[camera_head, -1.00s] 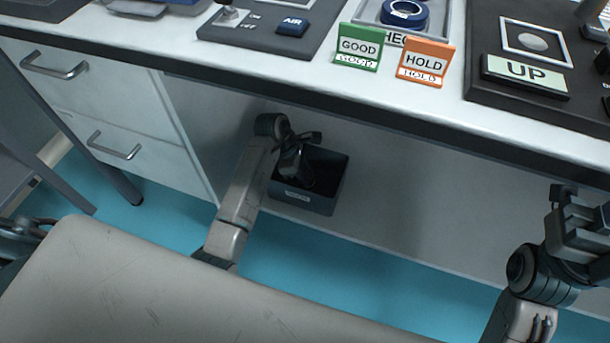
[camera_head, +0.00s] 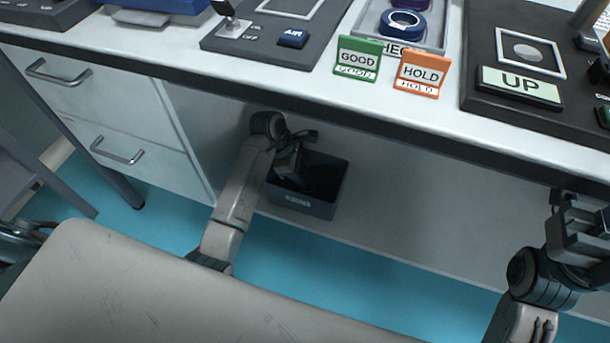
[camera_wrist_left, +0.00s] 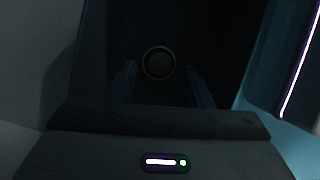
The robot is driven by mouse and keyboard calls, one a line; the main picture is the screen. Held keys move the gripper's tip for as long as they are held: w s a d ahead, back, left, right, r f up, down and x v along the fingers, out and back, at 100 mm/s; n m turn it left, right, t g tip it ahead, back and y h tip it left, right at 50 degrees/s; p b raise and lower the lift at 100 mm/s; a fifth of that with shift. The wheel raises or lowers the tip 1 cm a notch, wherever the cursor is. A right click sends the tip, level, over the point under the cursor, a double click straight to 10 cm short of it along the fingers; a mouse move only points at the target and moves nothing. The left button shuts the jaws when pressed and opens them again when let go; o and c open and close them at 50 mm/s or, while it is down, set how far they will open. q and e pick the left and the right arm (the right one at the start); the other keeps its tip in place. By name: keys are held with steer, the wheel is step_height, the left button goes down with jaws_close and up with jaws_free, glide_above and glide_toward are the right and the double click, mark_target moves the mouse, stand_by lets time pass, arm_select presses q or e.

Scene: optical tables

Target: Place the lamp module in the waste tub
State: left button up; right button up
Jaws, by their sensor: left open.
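The waste tub (camera_head: 318,208), a dark open box with a small pale label, stands on the floor under the table. My left gripper (camera_head: 297,182) points down into its mouth. In the left wrist view its two fingers (camera_wrist_left: 162,88) are apart. A round dark thing with a paler rim (camera_wrist_left: 158,63) shows between and beyond them, apparently the lamp module down in the tub; it is too dark to be sure. The tub's inside is mostly hidden in the head view. My right gripper (camera_head: 582,228) is at the right edge, away from the tub; its jaw gap is unclear.
The table edge (camera_head: 330,101) overhangs the tub. Drawers (camera_head: 130,140) stand to the left. On the table are a green GOOD sign (camera_head: 358,57), an orange HOLD sign (camera_head: 421,73), a blue ring (camera_head: 403,23) and an UP panel (camera_head: 520,86). Blue floor (camera_head: 330,262) is free in front.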

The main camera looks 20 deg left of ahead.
arm_select(q)
steer(key=p+v, duration=0.2)
steer(key=v, duration=0.7)
steer(key=shift+r+p, duration=0.3)
steer(key=shift+p, duration=0.05)
